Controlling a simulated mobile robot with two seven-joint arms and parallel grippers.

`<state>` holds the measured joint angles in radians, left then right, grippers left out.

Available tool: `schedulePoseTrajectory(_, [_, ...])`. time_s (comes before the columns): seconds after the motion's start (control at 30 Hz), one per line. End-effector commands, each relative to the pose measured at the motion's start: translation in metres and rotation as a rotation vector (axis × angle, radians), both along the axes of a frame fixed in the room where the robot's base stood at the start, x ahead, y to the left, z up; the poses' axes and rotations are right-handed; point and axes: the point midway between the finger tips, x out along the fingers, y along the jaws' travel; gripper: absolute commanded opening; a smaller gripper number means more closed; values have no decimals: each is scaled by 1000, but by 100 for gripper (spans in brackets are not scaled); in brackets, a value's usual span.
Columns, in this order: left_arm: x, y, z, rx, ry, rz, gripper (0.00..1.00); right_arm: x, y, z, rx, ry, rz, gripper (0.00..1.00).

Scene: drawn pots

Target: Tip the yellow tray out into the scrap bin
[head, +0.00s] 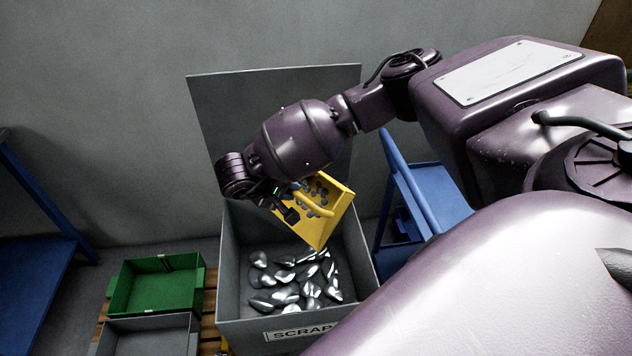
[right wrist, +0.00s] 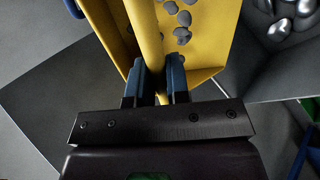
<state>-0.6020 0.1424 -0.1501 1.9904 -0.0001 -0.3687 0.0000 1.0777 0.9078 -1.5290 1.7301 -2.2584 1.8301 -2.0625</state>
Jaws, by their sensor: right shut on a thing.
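The yellow tray (head: 318,236) hangs tilted over the opening of the grey scrap bin (head: 238,265), near its back. Several small grey pieces (head: 318,190) lie in the tray. They also show on the yellow floor of the tray in the right wrist view (right wrist: 205,45). The bin, marked SCRAP, holds several shiny metal pieces (head: 295,280) below the tray. My left gripper is not in view.
A green crate (head: 155,287) and a grey crate (head: 150,335) stand on a wooden pallet left of the bin. A blue cart (head: 440,195) stands right of it. A raised grey panel (head: 215,110) stands behind the bin. Blue metalwork (head: 35,260) is at the far left.

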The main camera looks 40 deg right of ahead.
Motion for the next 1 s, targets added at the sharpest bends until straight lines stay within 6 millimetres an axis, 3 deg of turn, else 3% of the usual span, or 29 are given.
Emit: schedulePoseTrajectory(1.0, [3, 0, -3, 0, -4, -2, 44, -1, 16, 0, -114, -9, 0, 0])
